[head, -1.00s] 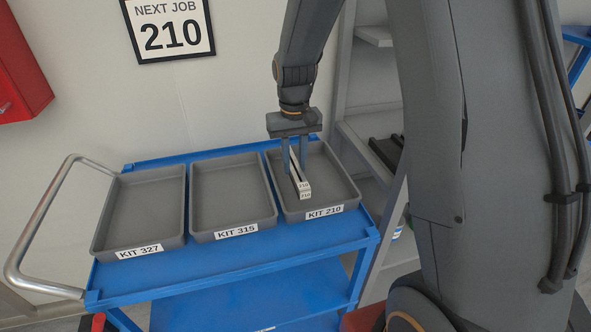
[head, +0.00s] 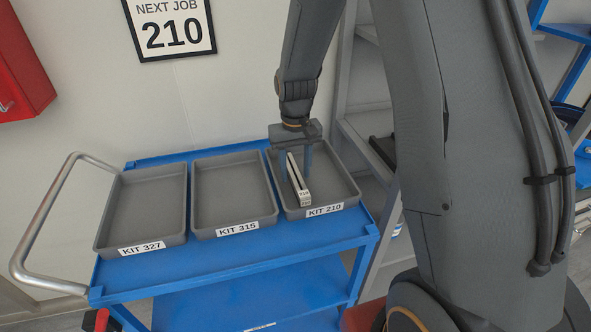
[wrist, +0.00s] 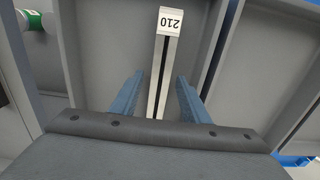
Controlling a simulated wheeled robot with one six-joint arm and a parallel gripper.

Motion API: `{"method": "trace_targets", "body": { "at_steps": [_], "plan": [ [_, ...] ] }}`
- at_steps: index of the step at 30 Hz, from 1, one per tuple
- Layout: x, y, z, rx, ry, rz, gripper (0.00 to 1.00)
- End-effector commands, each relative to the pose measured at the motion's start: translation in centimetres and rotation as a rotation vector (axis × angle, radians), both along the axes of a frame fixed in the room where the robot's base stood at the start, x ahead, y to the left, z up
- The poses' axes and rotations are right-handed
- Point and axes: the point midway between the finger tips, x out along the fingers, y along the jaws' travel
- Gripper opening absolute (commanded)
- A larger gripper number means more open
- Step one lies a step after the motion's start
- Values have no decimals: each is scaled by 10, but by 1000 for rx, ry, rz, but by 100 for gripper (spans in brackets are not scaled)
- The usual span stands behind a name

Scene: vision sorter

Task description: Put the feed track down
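The feed track (head: 298,186), a long pale bar with a dark slot and a 210 label on its end, lies in the grey tray marked KIT 210 (head: 347,190). My gripper (head: 296,176) is over this tray, with one finger on each side of the track. In the wrist view, the track (wrist: 158,80) runs between the blue fingers of my gripper (wrist: 157,88), with a gap on both sides. The gripper is open and holds nothing. The track's far part is hidden behind the gripper in the head view.
Empty trays KIT 315 (head: 232,190) and KIT 327 (head: 148,205) stand to the left on the blue cart (head: 240,250). The cart has a metal handle (head: 45,215) at left. A grey shelf rack (head: 365,125) stands close on the right. A wall sign (head: 172,28) reads NEXT JOB 210.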

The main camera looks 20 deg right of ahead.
Motion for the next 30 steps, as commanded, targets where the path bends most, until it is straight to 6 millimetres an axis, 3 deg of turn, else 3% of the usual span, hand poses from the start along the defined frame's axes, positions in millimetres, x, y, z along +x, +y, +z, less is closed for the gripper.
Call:
{"method": "trace_targets", "body": {
  "at_steps": [8,21,30],
  "plan": [
    [2,0,12,0,-4,0,42],
    [2,0,94,0,-5,0,42],
    [-3,0,120,0,-2,0,42]
  ]
}}
